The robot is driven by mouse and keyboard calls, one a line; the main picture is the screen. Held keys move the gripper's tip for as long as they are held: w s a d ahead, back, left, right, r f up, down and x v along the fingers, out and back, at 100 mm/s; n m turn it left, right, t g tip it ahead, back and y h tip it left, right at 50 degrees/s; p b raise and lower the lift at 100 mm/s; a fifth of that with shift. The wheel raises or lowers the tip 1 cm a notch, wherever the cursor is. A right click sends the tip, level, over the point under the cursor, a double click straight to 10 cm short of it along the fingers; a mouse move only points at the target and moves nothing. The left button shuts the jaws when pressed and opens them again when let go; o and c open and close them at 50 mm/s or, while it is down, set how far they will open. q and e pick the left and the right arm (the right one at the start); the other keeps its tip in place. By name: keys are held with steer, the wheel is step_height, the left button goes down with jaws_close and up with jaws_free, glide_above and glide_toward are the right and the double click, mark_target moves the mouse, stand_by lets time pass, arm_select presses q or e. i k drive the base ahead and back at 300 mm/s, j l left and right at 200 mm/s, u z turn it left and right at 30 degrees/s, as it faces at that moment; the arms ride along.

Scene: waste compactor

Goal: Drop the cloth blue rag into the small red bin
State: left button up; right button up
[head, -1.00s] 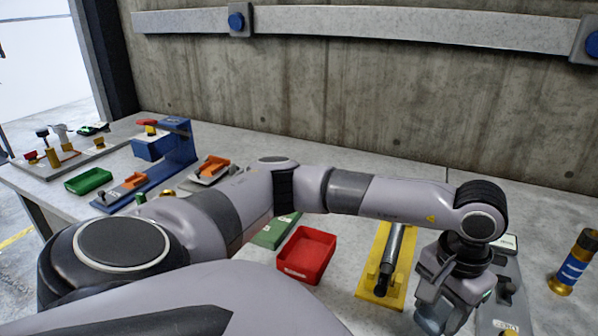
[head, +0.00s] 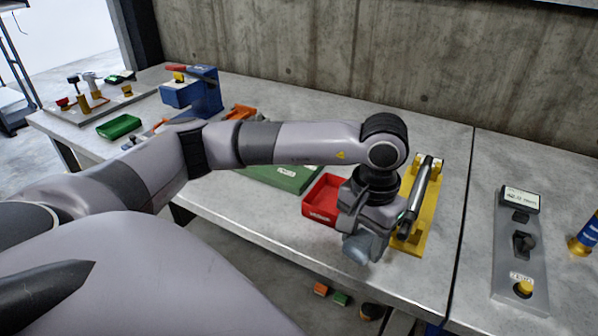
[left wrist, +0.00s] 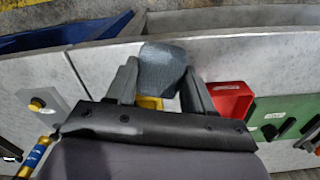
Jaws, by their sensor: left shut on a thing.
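The blue-grey rag (head: 360,251) hangs from my left gripper (head: 366,236), which is shut on it. In the left wrist view the rag (left wrist: 162,66) sits bunched between the two fingers. The small red bin (head: 318,207) stands on the bench just left of the gripper in the head view, partly hidden behind it. In the left wrist view the bin (left wrist: 232,98) is just right of the fingers, and the rag is not over it. The bin looks empty where its inside shows. My right gripper is not in view.
A yellow stand with a dark cylinder (head: 421,195) is right of the gripper. A green case (head: 285,177) lies left of the bin. A grey control panel (head: 520,245) is further right. The bench's front edge runs below the gripper, with small blocks on the floor (head: 321,289).

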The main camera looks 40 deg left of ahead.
mark_target(332, 200)
steer(key=j+u, duration=0.1)
steer(key=u, duration=0.6)
steer(key=j+u, duration=0.1)
steer(key=u, duration=0.25)
steer(key=k, duration=0.35)
steer(key=k+z, duration=0.15)
steer(key=z, duration=0.25)
steer(key=k+z, duration=0.1)
steer(key=z, duration=0.25)
steer(key=i+j+z, duration=0.1)
steer(key=z, duration=0.7)
steer(key=i+j, duration=0.1)
steer(key=j, duration=0.3)
steer(key=i+j, duration=0.1)
steer(key=j, duration=0.3)
steer(key=i+j, duration=0.1)
steer(key=j, duration=0.3)
steer(key=i+j, duration=0.1)
steer(key=j, duration=0.3)
